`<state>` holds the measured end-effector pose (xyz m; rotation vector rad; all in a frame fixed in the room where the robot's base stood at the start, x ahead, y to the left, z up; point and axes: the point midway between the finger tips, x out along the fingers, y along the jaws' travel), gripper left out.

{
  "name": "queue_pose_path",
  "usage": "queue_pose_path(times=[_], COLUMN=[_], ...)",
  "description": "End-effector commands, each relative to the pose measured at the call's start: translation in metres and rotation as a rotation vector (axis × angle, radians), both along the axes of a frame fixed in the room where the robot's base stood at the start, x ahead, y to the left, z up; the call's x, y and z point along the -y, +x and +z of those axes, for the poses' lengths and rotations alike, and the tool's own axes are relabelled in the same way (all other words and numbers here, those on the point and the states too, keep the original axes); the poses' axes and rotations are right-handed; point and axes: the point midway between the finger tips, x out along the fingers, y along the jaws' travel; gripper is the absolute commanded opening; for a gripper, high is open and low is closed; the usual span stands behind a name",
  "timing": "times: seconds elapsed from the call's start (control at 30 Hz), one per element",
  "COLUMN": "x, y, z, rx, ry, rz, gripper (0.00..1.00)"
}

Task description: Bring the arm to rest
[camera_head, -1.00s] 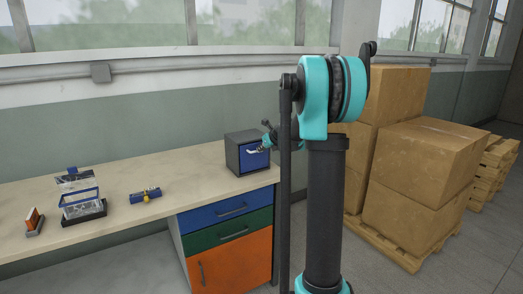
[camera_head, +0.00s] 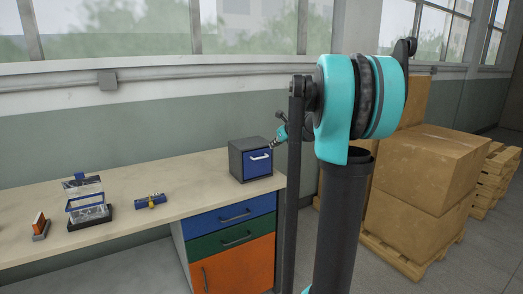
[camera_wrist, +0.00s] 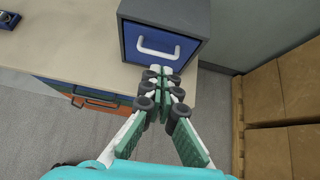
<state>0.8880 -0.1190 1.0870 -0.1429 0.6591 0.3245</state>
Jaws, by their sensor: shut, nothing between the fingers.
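My arm stands in the centre right of the head view, with a teal joint at its top. My gripper (camera_wrist: 162,76) is shut and empty in the wrist view. Its fingertips lie in front of the lower part of a small grey box with a blue drawer front (camera_wrist: 155,44) and white handle. I cannot tell whether they touch it. In the head view the gripper (camera_head: 275,143) shows small beside the right side of this box (camera_head: 250,158), partly hidden by my arm. The blue drawer looks closed.
The box stands at the right end of a workbench (camera_head: 190,205) with blue, green and orange fronts below. A clear bin (camera_head: 88,208), a blue-yellow item (camera_head: 150,201) and an orange-white item (camera_head: 40,226) lie left. Cardboard boxes (camera_head: 425,170) on pallets stand right. Windows line the wall behind.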

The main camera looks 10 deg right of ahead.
Motion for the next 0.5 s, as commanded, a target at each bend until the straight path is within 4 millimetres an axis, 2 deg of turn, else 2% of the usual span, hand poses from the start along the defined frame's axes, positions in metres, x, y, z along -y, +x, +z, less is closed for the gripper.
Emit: queue_pose_path(times=[0.17,0.3,0.5], x=[-0.022,-0.047,-0.073], y=[-0.036,-0.09,-0.173], z=[-0.025,-0.062,-0.119], rx=[0.013,0.036,0.076], ry=[-0.207,-0.499,-0.901], rz=[0.186,0.471,0.923], gripper=[0.0,0.0,0.0])
